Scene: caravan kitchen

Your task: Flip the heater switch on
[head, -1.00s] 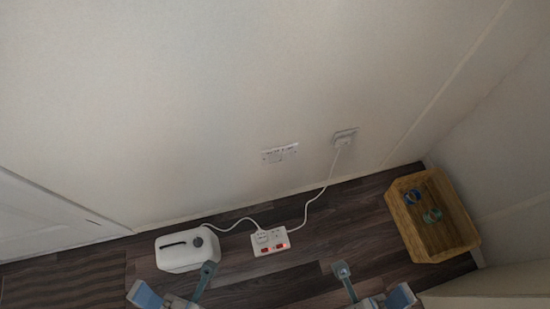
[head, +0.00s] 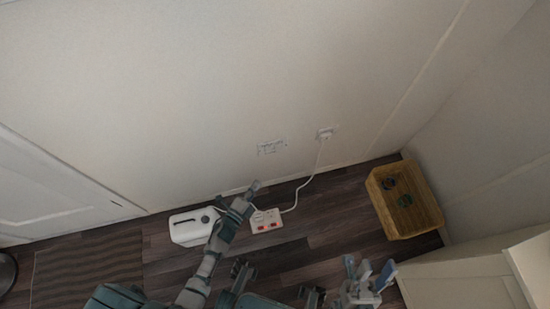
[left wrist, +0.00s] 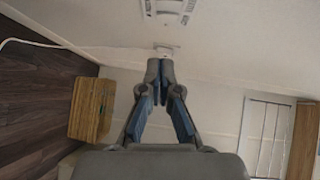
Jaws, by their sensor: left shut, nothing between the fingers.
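The white switch panel (head: 272,147) with dark lettering is on the wall, left of the wall socket. It also shows at the top edge of the left wrist view (left wrist: 182,8), partly cut off. My left gripper (head: 254,186) is raised in front of the wall, below the panel in the head view. In the left wrist view its fingers (left wrist: 160,68) are shut and empty, with tips just below the plug in the picture. I cannot tell whether they touch anything. My right gripper (head: 368,272) is low at the bottom, open and apart from the wall.
A plugged wall socket (head: 325,133) has a white cord running down to a power strip (head: 267,222) on the floor. A white appliance (head: 190,227) stands left of it, partly behind my left arm. A wooden crate (head: 428,220) stands at the right. A cabinet (head: 455,282) fills the lower right.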

